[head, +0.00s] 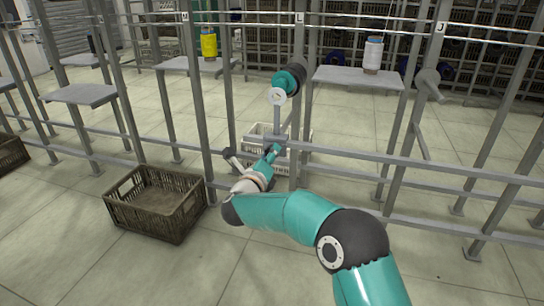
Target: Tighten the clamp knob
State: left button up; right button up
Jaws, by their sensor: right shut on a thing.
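My right gripper (272,152) reaches in from the lower right, with its wrist low and its fingertips at the frame's rail below the letter L post.
A brown crate (177,235) stands on the floor at left. A white crate (250,140) is behind the rail. Metal posts and rails cross the view.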

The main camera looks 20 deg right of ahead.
jog(key=shift+a+f+m, duration=0.1)
jog(key=shift+f+m, duration=0.05)
jog(key=shift+m, duration=1.1)
jog(key=shift+a+f+m, duration=0.1)
jog(key=shift+f+m, duration=0.1)
jog(key=shift+m, duration=1)
jog(key=shift+f+m, duration=0.15)
jog(key=shift+m, duration=1.1)
jog(key=o, duration=1.1)
jog(key=shift+o, duration=0.2)
jog(key=shift+d+r, duration=0.1)
jog(key=shift+r, duration=0.1)
jog(key=shift+r, duration=0.1)
jog(key=v, duration=1.2)
